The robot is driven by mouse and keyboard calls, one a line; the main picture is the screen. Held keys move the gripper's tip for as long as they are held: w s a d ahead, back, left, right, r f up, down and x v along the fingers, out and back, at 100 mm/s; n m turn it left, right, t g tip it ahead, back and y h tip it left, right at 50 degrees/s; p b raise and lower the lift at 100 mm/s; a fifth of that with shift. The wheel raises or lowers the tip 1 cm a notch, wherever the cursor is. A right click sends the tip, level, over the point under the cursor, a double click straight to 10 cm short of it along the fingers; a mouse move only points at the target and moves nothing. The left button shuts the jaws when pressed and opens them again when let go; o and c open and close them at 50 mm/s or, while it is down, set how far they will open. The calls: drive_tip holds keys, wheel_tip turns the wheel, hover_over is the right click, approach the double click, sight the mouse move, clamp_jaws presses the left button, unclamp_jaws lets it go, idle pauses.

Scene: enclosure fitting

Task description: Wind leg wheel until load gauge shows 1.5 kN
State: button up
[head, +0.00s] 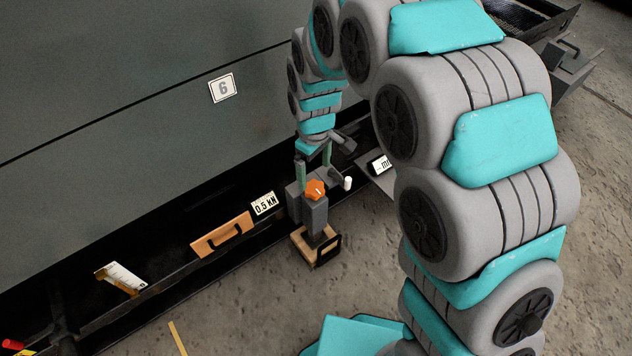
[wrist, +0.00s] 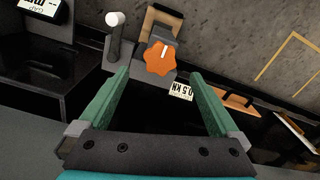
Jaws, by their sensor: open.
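The leg wheel is an orange lobed knob (head: 315,190) with a pale mark, on a dark grey leg (head: 314,218) that stands on a wooden block (head: 302,246). It also shows in the wrist view (wrist: 160,58). The load gauge (head: 265,204) beside it reads 0.5 kN; in the wrist view the gauge (wrist: 181,91) appears upside down. My gripper (wrist: 158,78) is open and empty. Its green fingers lie to either side of the orange wheel in the wrist view, with the wheel just beyond the tips. They do not appear to touch it.
A white-tipped crank handle (wrist: 115,20) stands close to the wheel. An orange-brown panel with a black handle (head: 222,236) lies along the rail to the left. A large grey enclosure marked 6 (head: 120,90) rises behind. Concrete floor (head: 250,310) in front is mostly clear.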

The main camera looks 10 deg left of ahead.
sight(315, 187)
wheel_tip(315, 187, down, 6)
drive_tip(key=shift+f, duration=0.1)
drive_tip(key=c, duration=1.4)
drive_tip(key=shift+o, duration=0.2)
drive_tip(key=m, duration=0.5)
drive_tip(key=o, duration=1.4)
drive_tip(key=shift+c, duration=0.2)
wheel_tip(315, 187, up, 8)
drive_tip(key=shift+f+b, duration=0.1)
drive_tip(key=shift+b, duration=0.2)
